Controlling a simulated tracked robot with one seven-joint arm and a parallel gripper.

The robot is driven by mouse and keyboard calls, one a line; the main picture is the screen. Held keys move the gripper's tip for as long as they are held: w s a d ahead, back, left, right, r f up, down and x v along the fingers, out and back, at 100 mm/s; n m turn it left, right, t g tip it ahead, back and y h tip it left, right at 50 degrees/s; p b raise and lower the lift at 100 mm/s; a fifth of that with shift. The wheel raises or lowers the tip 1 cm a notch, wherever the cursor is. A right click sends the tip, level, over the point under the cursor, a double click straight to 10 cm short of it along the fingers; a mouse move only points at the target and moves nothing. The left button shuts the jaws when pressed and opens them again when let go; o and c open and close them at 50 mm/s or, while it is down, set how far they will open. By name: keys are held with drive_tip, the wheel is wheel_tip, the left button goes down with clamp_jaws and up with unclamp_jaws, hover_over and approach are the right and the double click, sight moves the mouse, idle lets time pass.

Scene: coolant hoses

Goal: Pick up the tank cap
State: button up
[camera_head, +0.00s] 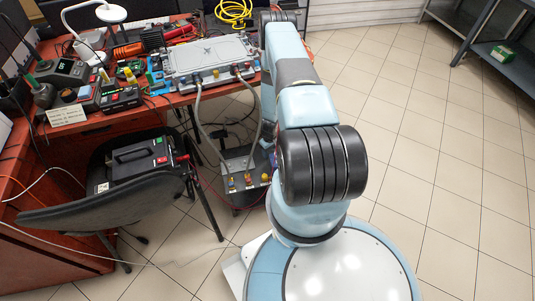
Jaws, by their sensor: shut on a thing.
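My arm rises from my base and hides its own far end, so my gripper does not show and I cannot see what its jaws are on. A low grey unit (236,162) stands on the floor just left of my arm, with small coloured fittings along its front and its right part hidden by the arm. Two grey hoses (208,132) run between it and a grey plate-like block (210,60) on the red bench. I cannot make out the tank cap for certain; it may be behind my arm.
A dark chair (110,207) holding a black case (144,158) stands at the left, close to the low unit. The red bench (95,126) is crowded with tools and meters. A metal shelf (490,45) stands at the far right. The tiled floor (450,160) right of my arm is clear.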

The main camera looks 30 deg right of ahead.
wheel_tip(320, 180, up, 18)
idle(0.6)
idle(0.5)
